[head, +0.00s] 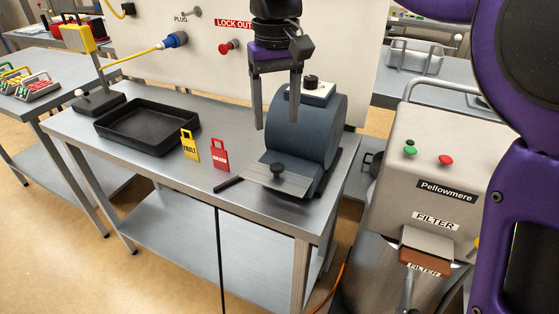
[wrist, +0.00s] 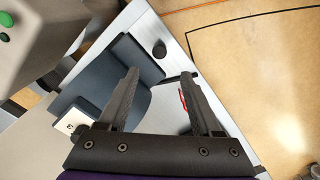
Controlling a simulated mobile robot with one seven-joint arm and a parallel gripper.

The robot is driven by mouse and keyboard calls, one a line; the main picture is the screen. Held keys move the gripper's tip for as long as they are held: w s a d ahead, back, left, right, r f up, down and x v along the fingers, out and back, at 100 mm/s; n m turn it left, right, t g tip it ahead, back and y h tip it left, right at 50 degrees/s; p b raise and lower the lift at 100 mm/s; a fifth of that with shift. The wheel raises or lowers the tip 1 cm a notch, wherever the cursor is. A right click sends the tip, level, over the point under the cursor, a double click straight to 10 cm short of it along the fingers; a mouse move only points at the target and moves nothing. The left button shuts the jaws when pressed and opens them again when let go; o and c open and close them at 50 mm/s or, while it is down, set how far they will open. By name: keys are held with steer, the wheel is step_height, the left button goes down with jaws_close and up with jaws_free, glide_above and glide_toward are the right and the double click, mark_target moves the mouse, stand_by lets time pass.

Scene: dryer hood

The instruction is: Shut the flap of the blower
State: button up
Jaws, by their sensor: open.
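The blower (head: 318,130) is a dark blue-grey drum on the right end of the metal bench. In the wrist view the blower (wrist: 133,108) lies below and left of the knob (wrist: 159,48). My gripper (head: 276,127) hangs above the flap, fingers down, open and empty, apart from the knob. In the wrist view my gripper's fingers (wrist: 160,73) are spread, partly hiding the blower.
A black bar (head: 228,184) sticks out left of the flap. Yellow (head: 190,145) and red (head: 220,155) tags stand on the bench, left of the blower. A black tray (head: 147,127) lies farther left. A Pellowmere filter machine (head: 420,165) stands at right.

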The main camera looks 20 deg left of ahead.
mark_target(277, 166)
step_height(277, 166, down, 11)
steer(key=shift+f+b, duration=0.1)
steer(key=shift+b, duration=0.9)
jaws_close()
